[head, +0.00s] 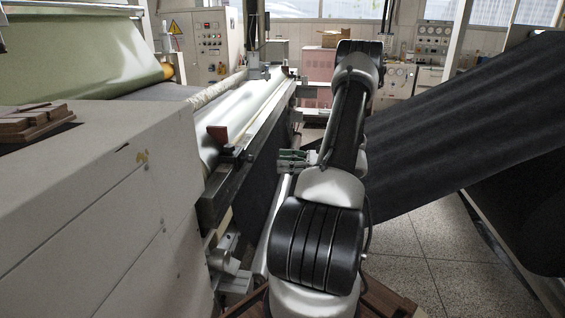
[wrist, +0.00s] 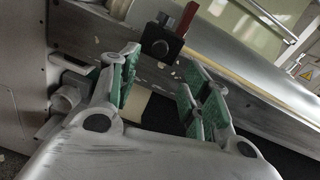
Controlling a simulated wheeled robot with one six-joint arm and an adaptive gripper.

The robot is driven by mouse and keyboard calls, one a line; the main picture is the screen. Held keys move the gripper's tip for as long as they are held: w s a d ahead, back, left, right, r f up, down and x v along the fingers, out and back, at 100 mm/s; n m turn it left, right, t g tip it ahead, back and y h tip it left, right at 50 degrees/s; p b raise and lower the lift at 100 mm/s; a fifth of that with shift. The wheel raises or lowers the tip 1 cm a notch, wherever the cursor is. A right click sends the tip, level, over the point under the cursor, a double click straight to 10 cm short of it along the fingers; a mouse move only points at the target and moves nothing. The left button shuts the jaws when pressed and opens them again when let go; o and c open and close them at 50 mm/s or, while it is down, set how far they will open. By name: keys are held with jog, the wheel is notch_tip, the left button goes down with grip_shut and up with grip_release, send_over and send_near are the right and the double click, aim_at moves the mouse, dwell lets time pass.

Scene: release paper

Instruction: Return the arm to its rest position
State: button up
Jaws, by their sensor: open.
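My arm reaches forward through the middle of the head view, beside the long machine table. My gripper (wrist: 156,100) is open and empty in the wrist view, with green pads on its fingers spread apart. In the head view my gripper (head: 291,160) shows only partly at the left of my arm, close to the table's side. Beyond the fingers in the wrist view is a black block with a red lever (wrist: 186,18). The red lever also shows in the head view (head: 218,134), on the near end of the table.
The machine table (head: 235,190) runs along the left of my arm. A pale cabinet (head: 100,205) with stacked brown blocks (head: 35,120) stands at left. A dark sheet (head: 470,120) slopes across the right. Control cabinets (head: 208,45) stand at the back. Speckled floor (head: 420,255) is open at lower right.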

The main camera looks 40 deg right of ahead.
dwell(0.3)
jog(key=s+a+f+n+g, duration=0.2)
jog(key=s+a+f+g, duration=0.2)
jog(key=s+f, duration=0.2)
jog(key=s+a+r+n+g+h, duration=0.1)
jog(key=s+a+r+n+g, duration=0.2)
jog(key=s+a+n+g, duration=0.25)
jog(key=s+a+r+n+h, duration=0.3)
jog(key=a+r+n, duration=0.2)
jog(key=r+n, duration=0.1)
jog(key=s+a+r+n+h, duration=0.2)
jog(key=a+r+n+h, duration=0.2)
jog(key=r, duration=0.5)
jog(key=s+a+r+n+h, duration=0.3)
jog(key=a+r+n, duration=0.3)
jog(key=r+n, duration=0.1)
jog(key=shift+s+r+n+h, duration=0.35)
jog(key=shift+r+n+h, duration=0.05)
jog(key=shift+n, duration=0.35)
